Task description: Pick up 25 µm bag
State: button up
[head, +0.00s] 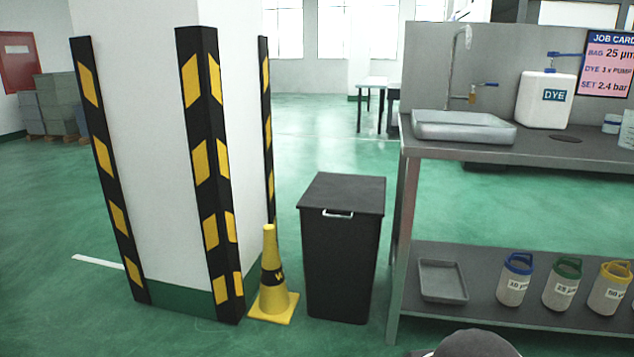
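Three white filter bags with coloured ring handles stand upright in a row on the lower shelf of the bench at the right. The blue-ringed bag (513,287) has a label that seems to read 10 µm. The green-ringed bag (561,291) is in the middle, and its small label seems to read 25 µm. The yellow-ringed bag (607,295) at the right seems to read 50 µm. A job card (606,65) above the bench reads bag 25 µm. My gripper is not in view.
The lower shelf (480,312) also holds a grey tray (442,281). The worktop (580,149) above it carries a metal basin (462,128) and a white dye container (545,100). A black bin (342,250), a yellow cone (271,280) and a striped pillar stand left. Green floor is open behind.

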aim_at(565, 275)
jog(key=z, duration=1.55)
